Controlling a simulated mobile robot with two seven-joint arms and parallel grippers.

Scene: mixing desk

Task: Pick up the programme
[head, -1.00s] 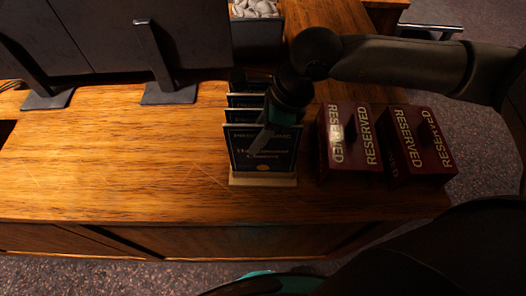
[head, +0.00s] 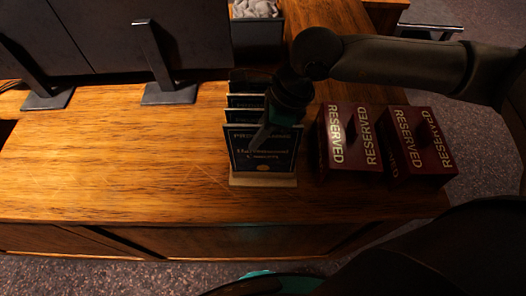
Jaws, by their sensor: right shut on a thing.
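Several dark programmes with pale lettering and light edges stand upright, one behind another, in a small wooden holder (head: 262,181) on the desk. The front programme (head: 245,160) faces me, and its upper right is partly covered by my right gripper. My right gripper (head: 262,138) comes down from above and is shut on the front programme. The programme is still upright, with its lower edge at the holder. The fingertips are dark and hard to make out. My left gripper is not in view.
Two dark red RESERVED blocks (head: 347,150) (head: 416,155) stand just right of the holder. A grey bin (head: 257,38) with pale crumpled things is behind. Dark panels on stands (head: 168,94) are at the back left. The desk's left part is clear.

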